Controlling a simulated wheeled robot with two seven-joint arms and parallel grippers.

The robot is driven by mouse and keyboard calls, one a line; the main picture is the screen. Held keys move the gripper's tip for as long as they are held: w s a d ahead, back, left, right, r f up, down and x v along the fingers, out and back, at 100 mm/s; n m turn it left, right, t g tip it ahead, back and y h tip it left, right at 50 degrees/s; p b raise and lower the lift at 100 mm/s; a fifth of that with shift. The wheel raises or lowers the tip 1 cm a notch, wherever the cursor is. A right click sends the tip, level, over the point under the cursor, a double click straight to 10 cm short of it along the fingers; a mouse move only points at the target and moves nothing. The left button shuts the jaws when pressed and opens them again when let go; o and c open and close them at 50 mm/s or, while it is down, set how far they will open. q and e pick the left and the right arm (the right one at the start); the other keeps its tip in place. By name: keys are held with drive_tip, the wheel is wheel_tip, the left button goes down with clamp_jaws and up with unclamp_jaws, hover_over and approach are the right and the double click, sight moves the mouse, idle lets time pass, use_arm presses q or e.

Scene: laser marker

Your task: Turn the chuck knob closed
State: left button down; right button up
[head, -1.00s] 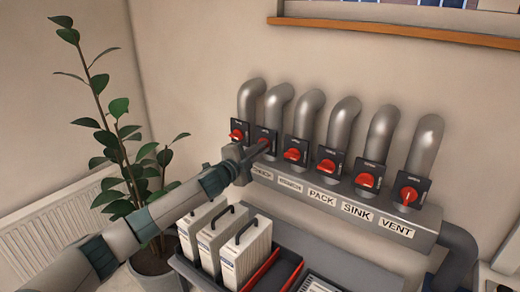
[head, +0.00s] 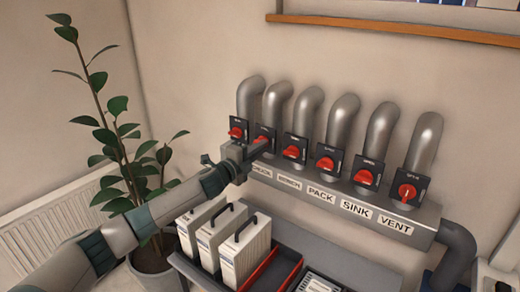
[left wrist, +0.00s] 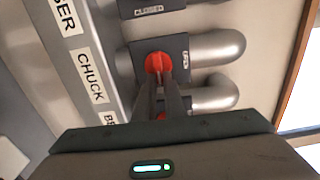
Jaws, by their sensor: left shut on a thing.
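The chuck knob (head: 262,133) is the red knob on a dark plate, second from the left in a row of valves. Its CHUCK label (head: 261,170) sits on the grey manifold below it. In the left wrist view the red chuck knob (left wrist: 157,63) is beside the CHUCK label (left wrist: 90,75), and its plate reads OPEN. My left gripper (head: 264,146) reaches in from the left and is shut on the knob, covering part of it. In the left wrist view its fingers (left wrist: 170,97) point at the knob. My right gripper is out of view.
Similar red knobs stand close on both sides, including the leftmost one (head: 238,130) and the bench one (head: 292,150). Grey pipes (head: 308,105) rise behind them. A plant (head: 125,175) is at the left.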

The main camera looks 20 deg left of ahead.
use_arm(q)
drive_tip(key=c, duration=1.8)
unclamp_jaws()
drive_tip(key=shift+c, duration=0.2)
drive_tip(key=b+v, duration=0.5)
drive_tip(key=v, duration=1.2)
drive_tip(key=shift+s+b, duration=0.2)
drive_tip(key=shift+b, duration=0.1)
